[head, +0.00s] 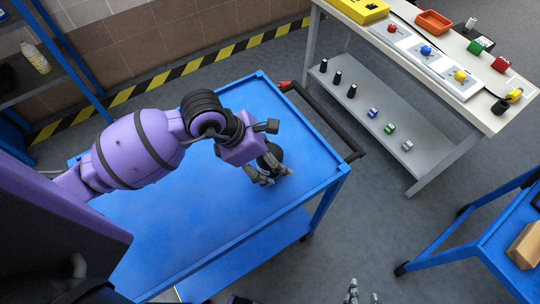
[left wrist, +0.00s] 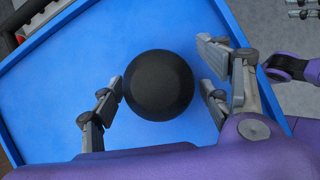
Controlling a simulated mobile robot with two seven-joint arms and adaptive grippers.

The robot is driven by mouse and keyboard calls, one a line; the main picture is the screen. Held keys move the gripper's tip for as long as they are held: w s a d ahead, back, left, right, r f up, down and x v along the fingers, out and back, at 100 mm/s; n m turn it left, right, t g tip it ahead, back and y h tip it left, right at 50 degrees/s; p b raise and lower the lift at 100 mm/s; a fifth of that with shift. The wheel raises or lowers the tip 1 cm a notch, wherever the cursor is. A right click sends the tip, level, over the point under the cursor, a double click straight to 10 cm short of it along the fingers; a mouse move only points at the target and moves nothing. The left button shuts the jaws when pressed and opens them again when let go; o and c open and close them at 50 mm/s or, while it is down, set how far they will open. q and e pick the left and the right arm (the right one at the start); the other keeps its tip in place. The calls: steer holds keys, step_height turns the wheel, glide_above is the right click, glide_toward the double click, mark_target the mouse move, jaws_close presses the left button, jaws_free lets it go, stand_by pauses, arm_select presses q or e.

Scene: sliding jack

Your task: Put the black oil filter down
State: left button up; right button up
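The black oil filter (left wrist: 158,85) is round and dark and shows from above in the left wrist view, over the blue cart top (left wrist: 70,90). In the head view the filter (head: 271,156) is partly hidden by my left gripper (head: 275,175), near the right part of the cart top. In the left wrist view the fingers of my left gripper (left wrist: 162,88) are spread on both sides of the filter. Blue surface shows between the filter and the right finger. My right gripper (head: 362,293) is at the bottom edge of the head view, fingers apart and empty.
A black handle (head: 325,122) runs along the cart's far right end. A workbench (head: 470,110) with coloured parts and a lower shelf stands at the upper right. Another blue cart (head: 490,250) with a wooden block is at the right. Most of the cart top is clear.

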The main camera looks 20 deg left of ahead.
arm_select(q)
steer(key=v, duration=1.2)
steer(key=shift+d, duration=0.1)
